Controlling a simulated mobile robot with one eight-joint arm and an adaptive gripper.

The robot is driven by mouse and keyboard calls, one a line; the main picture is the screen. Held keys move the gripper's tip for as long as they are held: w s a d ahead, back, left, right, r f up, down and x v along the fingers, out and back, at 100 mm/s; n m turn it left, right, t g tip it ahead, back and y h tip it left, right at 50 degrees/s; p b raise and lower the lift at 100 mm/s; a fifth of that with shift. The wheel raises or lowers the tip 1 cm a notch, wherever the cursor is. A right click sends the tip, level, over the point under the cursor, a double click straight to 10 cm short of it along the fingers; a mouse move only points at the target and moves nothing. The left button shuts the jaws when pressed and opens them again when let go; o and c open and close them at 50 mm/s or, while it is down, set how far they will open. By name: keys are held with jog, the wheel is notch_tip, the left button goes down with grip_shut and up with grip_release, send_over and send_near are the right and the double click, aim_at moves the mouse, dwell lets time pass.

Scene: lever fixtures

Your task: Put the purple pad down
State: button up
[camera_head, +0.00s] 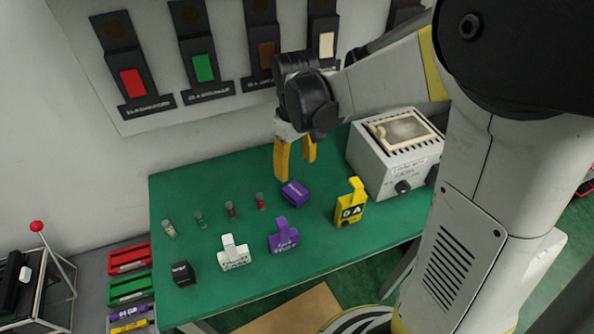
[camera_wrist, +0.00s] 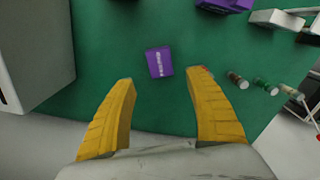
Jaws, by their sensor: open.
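My gripper (camera_head: 295,170) is open and empty, its two yellow fingers pointing down above the green table. In the wrist view the gripper (camera_wrist: 162,77) has its fingers well apart. A purple block (camera_head: 294,194) with white lettering lies on the table just below the fingertips. In the wrist view the purple block (camera_wrist: 159,62) lies just beyond the gap between the fingertips. A purple fixture (camera_head: 283,239) with a raised tab stands nearer the table's front edge; only part of this fixture (camera_wrist: 222,4) shows in the wrist view. I cannot tell which one is the pad.
The green table (camera_head: 190,200) also bears a yellow fixture (camera_head: 350,208), a white fixture (camera_head: 233,256), a black block (camera_head: 183,273) and several small vials (camera_head: 230,209). A grey box (camera_head: 385,170) stands on the right. A wall panel (camera_head: 225,100) with coloured switches is behind.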

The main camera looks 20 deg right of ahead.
jog(key=s+r+m+t, duration=0.4)
jog(key=s+r+t, duration=0.3)
jog(key=s, duration=0.5)
notch_tip(320, 180, up, 3)
jog(key=shift+s+f+m, duration=0.2)
jog(key=shift+s+m, duration=0.1)
jog(key=shift+o, duration=0.8)
